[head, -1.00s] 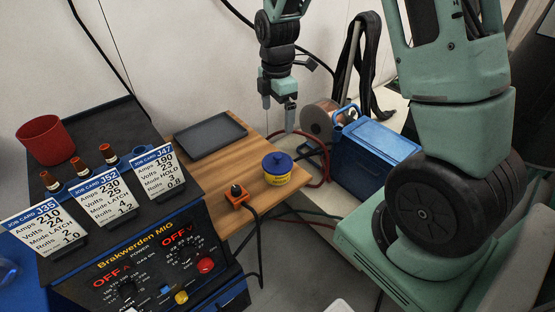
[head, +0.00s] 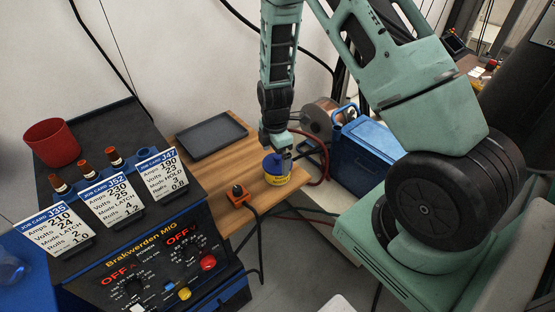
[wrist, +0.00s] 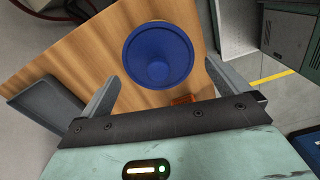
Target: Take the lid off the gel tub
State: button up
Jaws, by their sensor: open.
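The gel tub (head: 278,177) is a small yellow tub standing upright near the right end of the wooden shelf. Its round blue lid (head: 270,161) is on top, partly hidden behind my gripper in the head view. My gripper (head: 277,153) points down at the lid. In the wrist view the lid (wrist: 158,56) shows from above with a round raised knob. The open fingers (wrist: 161,90) stand apart to the left and right, with the lid beyond and between them. I cannot tell whether a finger touches the lid.
A grey tray (head: 211,135) lies behind on the wooden shelf (head: 226,175). An orange block with a black knob (head: 238,194) sits in front of the tub. A blue box (head: 370,150) stands at right. The welder with job cards (head: 150,262) fills the left front.

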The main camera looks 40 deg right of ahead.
jog(key=shift+f, duration=0.75)
jog(key=c, duration=0.8)
jog(key=shift+r, duration=0.15)
